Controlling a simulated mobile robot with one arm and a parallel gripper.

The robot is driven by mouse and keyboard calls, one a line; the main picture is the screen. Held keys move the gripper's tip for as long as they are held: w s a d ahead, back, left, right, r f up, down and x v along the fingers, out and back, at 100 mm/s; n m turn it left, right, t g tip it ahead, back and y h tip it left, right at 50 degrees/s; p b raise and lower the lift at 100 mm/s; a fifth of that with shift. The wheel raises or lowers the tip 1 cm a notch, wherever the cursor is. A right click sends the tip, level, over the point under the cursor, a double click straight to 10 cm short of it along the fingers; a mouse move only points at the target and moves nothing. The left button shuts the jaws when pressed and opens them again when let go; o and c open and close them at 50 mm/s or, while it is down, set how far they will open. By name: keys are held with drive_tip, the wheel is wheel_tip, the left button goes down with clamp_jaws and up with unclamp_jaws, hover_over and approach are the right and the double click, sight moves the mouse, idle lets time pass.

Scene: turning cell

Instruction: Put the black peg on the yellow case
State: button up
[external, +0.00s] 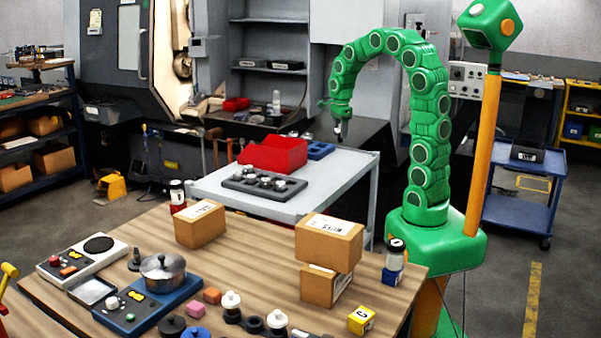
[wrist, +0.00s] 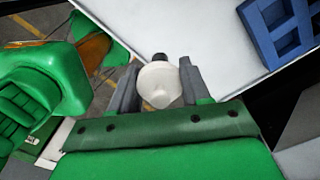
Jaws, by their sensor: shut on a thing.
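My gripper (external: 340,133) is at the end of the arching green arm, above the back right part of the grey side table. In the wrist view my gripper (wrist: 159,70) is shut on a white rounded piece (wrist: 160,86) with a small black tip. A dark upright peg (external: 135,259) stands on the wooden table, between the white device and the pot; I cannot tell if it is the black peg. The small yellow case (external: 361,320) with a pale label sits at the table's front right, with nothing on top of it.
The side table (external: 340,178) holds a red bin (external: 273,154), a dark tray (external: 263,186) of small pieces and a blue holder (external: 320,150). Stacked cardboard boxes (external: 328,243) and a white-capped jar (external: 396,255) stand behind the yellow case. White knobs (external: 231,300) stand to its left.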

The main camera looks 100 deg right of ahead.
drive_tip(key=r, duration=0.7)
drive_tip(key=shift+w+a+r, duration=0.1)
drive_tip(key=shift+w+r, duration=0.05)
drive_tip(key=shift+w, duration=0.2)
drive_tip(key=w+a+n, duration=0.2)
drive_tip(key=w+a, duration=0.3)
drive_tip(key=w, duration=0.3)
drive_tip(key=w+a+n, duration=0.2)
drive_tip(key=w+a, duration=0.2)
drive_tip(key=w, duration=0.3)
drive_tip(key=w+a+n, duration=0.4)
drive_tip(key=w+a, duration=0.3)
drive_tip(key=a, duration=0.5)
drive_tip(key=w+a+n, duration=0.3)
drive_tip(key=w+a, duration=0.4)
drive_tip(key=a, duration=0.6)
drive_tip(key=a+n, duration=0.6)
drive_tip(key=a, duration=1.9)
drive_tip(key=s+a+n, duration=0.3)
drive_tip(key=s+a, duration=0.4)
drive_tip(key=a, duration=0.4)
drive_tip(key=s+a+n, duration=0.3)
drive_tip(key=s+a, duration=0.3)
drive_tip(key=a, duration=0.4)
hover_over(362, 315)
drive_tip(key=shift+d+f, duration=0.15)
drive_tip(key=shift+f, duration=8.95)
